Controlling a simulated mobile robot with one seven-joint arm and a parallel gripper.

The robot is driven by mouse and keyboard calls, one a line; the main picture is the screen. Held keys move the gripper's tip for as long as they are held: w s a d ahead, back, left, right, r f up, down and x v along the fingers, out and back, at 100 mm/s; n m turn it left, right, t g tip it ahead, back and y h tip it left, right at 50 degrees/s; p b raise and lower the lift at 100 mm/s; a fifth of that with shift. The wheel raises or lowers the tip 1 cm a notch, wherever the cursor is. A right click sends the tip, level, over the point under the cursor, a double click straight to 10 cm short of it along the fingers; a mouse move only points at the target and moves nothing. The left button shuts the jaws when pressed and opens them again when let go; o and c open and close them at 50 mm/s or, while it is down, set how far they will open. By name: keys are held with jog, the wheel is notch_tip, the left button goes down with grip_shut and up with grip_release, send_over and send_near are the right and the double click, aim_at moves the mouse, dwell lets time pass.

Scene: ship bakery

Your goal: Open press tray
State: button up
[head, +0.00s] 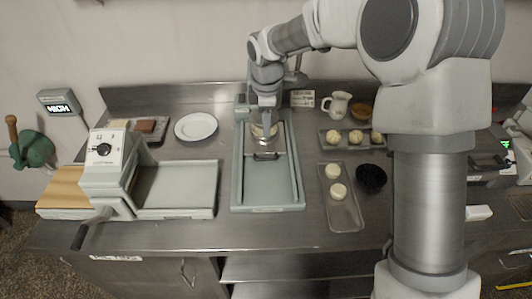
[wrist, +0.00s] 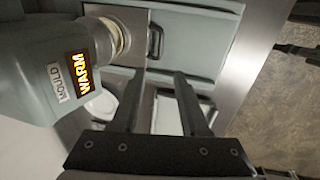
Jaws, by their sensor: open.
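The press (head: 300,207) is a pale grey-green machine with a long shallow bed, in the middle of the counter. Its metal tray plate (head: 253,146) lies at the back of the bed, under a round metal press head. A dark handle (head: 265,156) is on the plate's front edge; it also shows in the wrist view (wrist: 155,42). My gripper (wrist: 161,78) is open and empty, its two dark fingers pointing toward the handle side, apart from it. In the head view my gripper (head: 267,113) is over the back of the press and partly hides the press head.
A lever machine (head: 104,170) with its own bed stands to the left. A white plate (head: 196,126) lies behind it. Trays with dough balls (head: 345,212), a dark bowl (head: 371,178) and a white jug (head: 338,103) stand right. The wrist view shows a lit "WARM" sign (wrist: 76,68).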

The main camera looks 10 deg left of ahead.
aim_at(266, 159)
jog(key=w+f, duration=0.1)
jog(key=f, duration=0.9)
jog(key=w+f, duration=0.1)
jog(key=f, duration=0.4)
jog(key=shift+w+a+p, duration=0.3)
jog(key=shift+c, duration=0.2)
grip_shut()
dwell(0.4)
